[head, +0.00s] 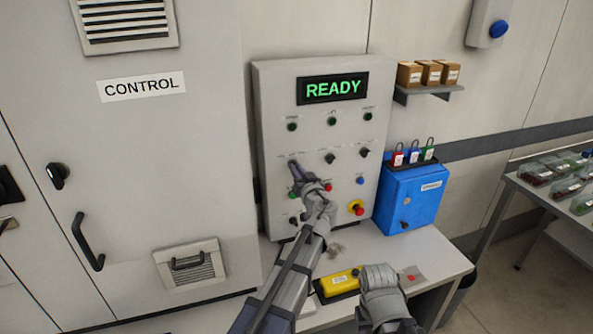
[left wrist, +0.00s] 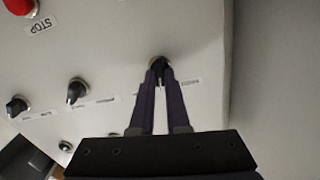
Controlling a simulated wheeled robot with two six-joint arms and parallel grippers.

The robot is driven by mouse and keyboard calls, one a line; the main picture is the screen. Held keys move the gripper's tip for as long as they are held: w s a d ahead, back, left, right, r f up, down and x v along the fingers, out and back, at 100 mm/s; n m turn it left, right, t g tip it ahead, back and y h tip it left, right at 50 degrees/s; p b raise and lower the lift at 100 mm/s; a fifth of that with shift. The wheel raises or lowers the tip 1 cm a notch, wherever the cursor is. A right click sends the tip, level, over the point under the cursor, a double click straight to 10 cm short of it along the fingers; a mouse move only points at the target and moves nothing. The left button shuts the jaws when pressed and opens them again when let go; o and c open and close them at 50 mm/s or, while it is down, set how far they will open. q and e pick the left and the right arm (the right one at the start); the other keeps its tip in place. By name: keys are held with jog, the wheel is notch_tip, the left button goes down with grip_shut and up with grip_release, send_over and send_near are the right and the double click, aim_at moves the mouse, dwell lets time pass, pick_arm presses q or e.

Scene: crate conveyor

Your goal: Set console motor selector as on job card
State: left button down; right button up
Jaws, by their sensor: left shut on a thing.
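The grey console (head: 262,130) stands upright at the back of the table, its screen (head: 332,88) lit green with READY. It has a row of black selector knobs: a middle knob (head: 330,158), a right knob (head: 364,153) and a left one at my left gripper (head: 294,166). In the left wrist view, my left gripper (left wrist: 160,80) is shut on that black knob (left wrist: 159,63), whose small label is too blurred to read. The neighbouring knobs (left wrist: 76,91) and (left wrist: 17,105) are apart from the fingers. My right gripper's fingers do not show. I cannot make out a job card.
A blue box (head: 408,200) with padlocks on top stands right of the console. A yellow handheld unit (head: 339,283) lies on the table (head: 432,257). A red emergency button (head: 357,208) is low on the console. A control cabinet (head: 150,150) stands left.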

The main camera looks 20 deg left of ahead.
pick_arm(q)
jog(key=shift+d+m, duration=0.1)
jog(key=shift+m, duration=3.8)
jog(key=c, duration=0.9)
grip_release()
jog(key=v, duration=0.7)
jog(key=shift+s+d, duration=0.25)
jog(key=shift+s, duration=0.05)
